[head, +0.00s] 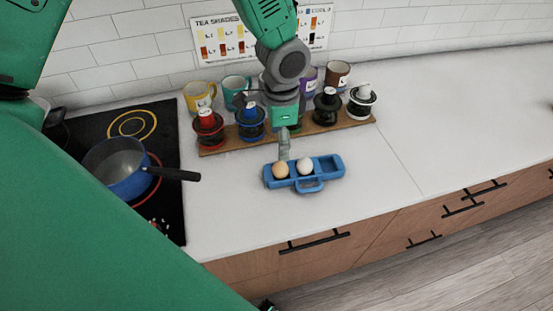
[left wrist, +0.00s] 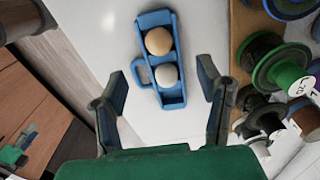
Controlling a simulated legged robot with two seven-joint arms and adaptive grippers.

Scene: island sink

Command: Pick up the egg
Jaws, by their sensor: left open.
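A blue egg tray (head: 328,163) with a side handle lies on the white counter. It holds a brown egg (head: 280,170) and a white egg (head: 305,166); its right end is empty. My left gripper (head: 284,150) points down just behind the tray, near the brown egg, and partly hides the tray's back edge. In the left wrist view, the open fingers of the left gripper (left wrist: 161,88) are spread on either side of the tray (left wrist: 172,98), with nothing between them touching. The brown egg (left wrist: 158,41) and the white egg (left wrist: 167,75) show there clearly. My right gripper is not clearly visible.
A wooden board (head: 228,142) with several mugs and colored stands lies behind the tray. A blue pan (head: 115,165) sits on the black stove (head: 95,125) at left, its handle reaching over the counter. The counter at right (head: 440,110) is clear.

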